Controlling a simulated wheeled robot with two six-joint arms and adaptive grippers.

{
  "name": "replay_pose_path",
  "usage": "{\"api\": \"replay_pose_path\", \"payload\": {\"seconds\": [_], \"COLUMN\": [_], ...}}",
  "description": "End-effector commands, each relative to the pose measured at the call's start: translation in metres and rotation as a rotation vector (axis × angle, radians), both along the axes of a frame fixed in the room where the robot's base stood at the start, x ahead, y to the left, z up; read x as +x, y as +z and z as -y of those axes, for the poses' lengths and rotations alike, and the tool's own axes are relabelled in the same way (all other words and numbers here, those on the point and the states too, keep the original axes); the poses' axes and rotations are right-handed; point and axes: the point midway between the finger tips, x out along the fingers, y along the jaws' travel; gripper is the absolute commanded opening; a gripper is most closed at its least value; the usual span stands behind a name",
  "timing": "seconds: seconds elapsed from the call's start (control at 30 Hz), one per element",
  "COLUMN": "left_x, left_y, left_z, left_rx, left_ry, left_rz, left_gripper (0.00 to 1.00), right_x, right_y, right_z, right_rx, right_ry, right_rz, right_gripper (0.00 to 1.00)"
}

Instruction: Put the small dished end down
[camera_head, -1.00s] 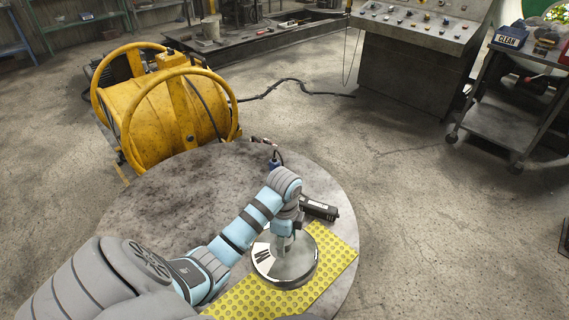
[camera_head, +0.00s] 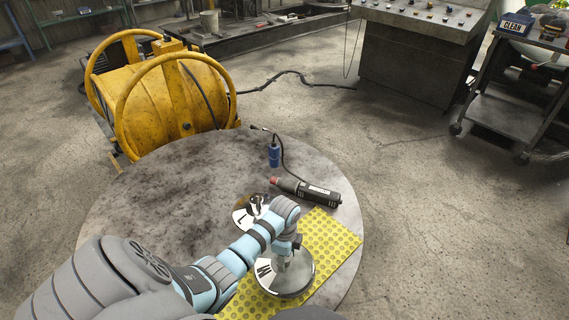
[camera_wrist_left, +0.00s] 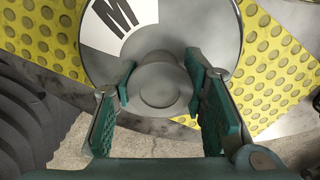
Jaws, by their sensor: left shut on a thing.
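A shiny round metal dished end (camera_head: 290,285) with a white sector lettered M is at the yellow dimpled mat (camera_head: 335,240) on the round table. The wrist view shows its disc (camera_wrist_left: 215,30) from above, with a central knob (camera_wrist_left: 163,88). My left gripper (camera_head: 285,257) is shut on that knob from above, one finger on each side. I cannot tell whether the disc touches the mat or hangs just above it. A second dished end (camera_head: 243,220), lettered L, lies behind my left arm, partly hidden. My right gripper is not in view.
A black polisher (camera_head: 310,192) with a red end lies beyond the mat, with a small blue bottle-like item (camera_head: 274,155) behind it. The round table (camera_head: 170,175) is bare at its left. A yellow reel (camera_head: 165,95) stands behind. A cart (camera_head: 510,110) is at right.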

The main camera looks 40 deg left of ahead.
Motion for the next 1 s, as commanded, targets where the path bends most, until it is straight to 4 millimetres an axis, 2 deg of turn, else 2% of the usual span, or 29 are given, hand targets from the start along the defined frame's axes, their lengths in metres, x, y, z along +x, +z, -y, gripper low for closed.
{"api": "replay_pose_path", "payload": {"seconds": [0.1,0.13,0.23,0.27,0.53,0.63,0.77,0.9,1.0], "left_x": [0.001,0.000,0.000,0.000,0.000,0.000,0.000,0.000,0.000], "left_y": [-0.001,-0.002,-0.001,-0.001,-0.001,0.007,0.038,0.080,0.104], "left_z": [0.000,0.000,0.000,0.000,0.000,0.000,0.000,0.000,-0.001], "left_rx": [0.000,0.000,0.000,0.000,0.000,0.000,0.001,0.001,0.000], "left_ry": [0.000,0.000,0.000,0.000,0.000,0.000,0.000,0.000,0.000], "left_rz": [0.001,-0.001,-0.001,-0.001,-0.001,0.000,0.002,0.002,0.001], "left_gripper": [0.00,0.40,0.56,0.59,0.59,0.59,0.59,0.59,0.59], "right_x": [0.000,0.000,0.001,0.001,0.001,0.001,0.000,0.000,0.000], "right_y": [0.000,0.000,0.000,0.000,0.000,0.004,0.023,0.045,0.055], "right_z": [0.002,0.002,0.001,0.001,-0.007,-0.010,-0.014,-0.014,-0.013], "right_rx": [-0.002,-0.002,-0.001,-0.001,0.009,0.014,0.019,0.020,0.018], "right_ry": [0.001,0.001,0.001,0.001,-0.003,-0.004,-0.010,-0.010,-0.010], "right_rz": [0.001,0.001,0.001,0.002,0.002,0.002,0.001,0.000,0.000], "right_gripper": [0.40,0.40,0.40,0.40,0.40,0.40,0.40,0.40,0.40]}}
